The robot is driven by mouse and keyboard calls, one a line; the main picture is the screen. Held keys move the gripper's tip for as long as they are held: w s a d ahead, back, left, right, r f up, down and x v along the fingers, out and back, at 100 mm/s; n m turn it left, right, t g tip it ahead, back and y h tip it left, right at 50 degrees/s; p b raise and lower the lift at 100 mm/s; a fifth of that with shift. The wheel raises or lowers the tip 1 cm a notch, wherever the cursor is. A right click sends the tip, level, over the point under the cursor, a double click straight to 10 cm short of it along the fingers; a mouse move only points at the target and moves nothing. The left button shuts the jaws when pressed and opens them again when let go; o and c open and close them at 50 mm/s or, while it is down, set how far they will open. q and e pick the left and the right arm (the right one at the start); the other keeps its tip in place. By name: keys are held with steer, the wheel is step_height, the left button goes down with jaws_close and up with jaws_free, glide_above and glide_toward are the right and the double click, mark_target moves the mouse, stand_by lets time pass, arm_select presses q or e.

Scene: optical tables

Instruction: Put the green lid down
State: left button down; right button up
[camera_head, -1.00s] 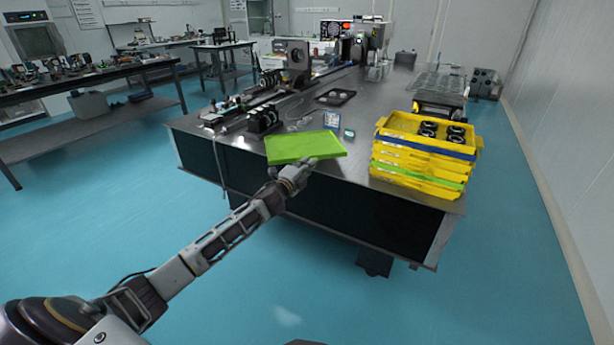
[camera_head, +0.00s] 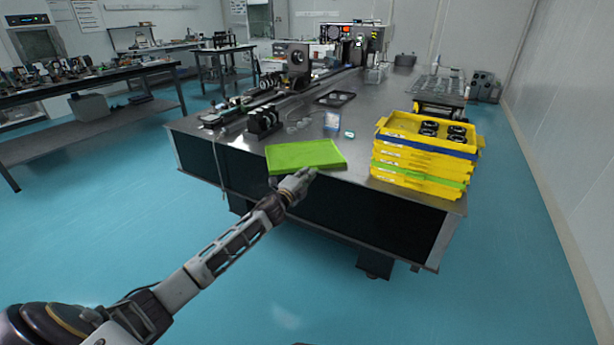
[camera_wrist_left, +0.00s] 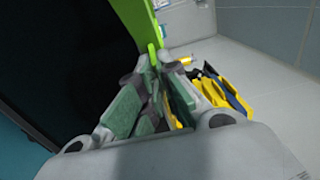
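The green lid (camera_head: 305,154) is a flat rectangular piece at the front edge of the near optical table (camera_head: 225,137). It looks about level, and I cannot tell whether it rests on the tabletop or is just above it. My left gripper (camera_head: 301,180) is at the lid's near edge, just outside the table's front. In the left wrist view the fingertips (camera_wrist_left: 151,65) close together on the edge of the green lid (camera_wrist_left: 141,22). My right gripper is not in view.
A stack of yellow crates (camera_head: 420,155), with blue and green layers and black rings on top, stands right of the lid. Bare tabletop lies between lid and crates.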

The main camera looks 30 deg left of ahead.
arm_select(q)
steer(key=shift+f, duration=0.15)
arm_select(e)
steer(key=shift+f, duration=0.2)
arm_select(q)
steer(key=c, duration=1.6)
jaws_free()
steer(key=shift+c, duration=0.2)
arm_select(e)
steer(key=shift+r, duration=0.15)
arm_select(q)
steer(key=s+p, duration=0.1)
steer(key=s, duration=1.1)
steer(key=shift+a, duration=0.3)
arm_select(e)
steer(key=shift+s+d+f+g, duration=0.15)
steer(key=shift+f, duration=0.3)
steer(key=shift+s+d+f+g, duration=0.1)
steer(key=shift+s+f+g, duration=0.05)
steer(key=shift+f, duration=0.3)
arm_select(q)
steer(key=shift+c, duration=0.3)
